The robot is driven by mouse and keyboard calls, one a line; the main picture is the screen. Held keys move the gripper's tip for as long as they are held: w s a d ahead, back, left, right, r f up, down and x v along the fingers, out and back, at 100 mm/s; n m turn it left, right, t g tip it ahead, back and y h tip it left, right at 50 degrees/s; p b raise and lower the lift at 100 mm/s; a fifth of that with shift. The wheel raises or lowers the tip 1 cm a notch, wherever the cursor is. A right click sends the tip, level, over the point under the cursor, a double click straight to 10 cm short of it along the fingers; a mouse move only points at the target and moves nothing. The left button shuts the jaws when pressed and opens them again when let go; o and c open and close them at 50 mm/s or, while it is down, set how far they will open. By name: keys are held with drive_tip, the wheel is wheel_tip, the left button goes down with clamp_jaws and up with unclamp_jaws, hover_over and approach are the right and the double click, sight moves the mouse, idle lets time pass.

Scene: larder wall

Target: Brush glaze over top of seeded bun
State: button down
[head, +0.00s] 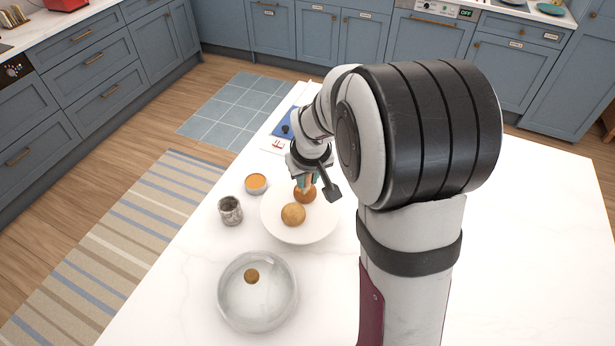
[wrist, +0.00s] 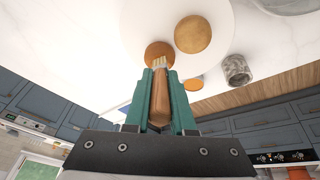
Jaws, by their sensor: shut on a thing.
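My gripper (head: 306,179) is over the far side of a white plate (head: 318,228). In the wrist view its teal fingers (wrist: 160,76) are shut on the wooden handle of a brush (wrist: 159,100). The pale bristles point at a darker brown bun (wrist: 158,49) and overlap its edge; I cannot tell if they touch. That bun also shows in the head view (head: 305,196), partly hidden by the gripper. A lighter golden bun (head: 293,214) sits beside it, also in the wrist view (wrist: 193,34). A small bowl of orange glaze (head: 256,182) stands left of the plate. Seeds are too small to tell.
A grey marbled cup (head: 230,210) stands left of the plate. A round clear lid (head: 262,312) with a brown knob lies in front. A blue item (head: 284,129) lies behind my gripper. The white counter to the right (head: 545,230) is clear.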

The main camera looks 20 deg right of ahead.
drive_tip(key=shift+s+d, duration=0.3)
drive_tip(key=shift+r, duration=3.05)
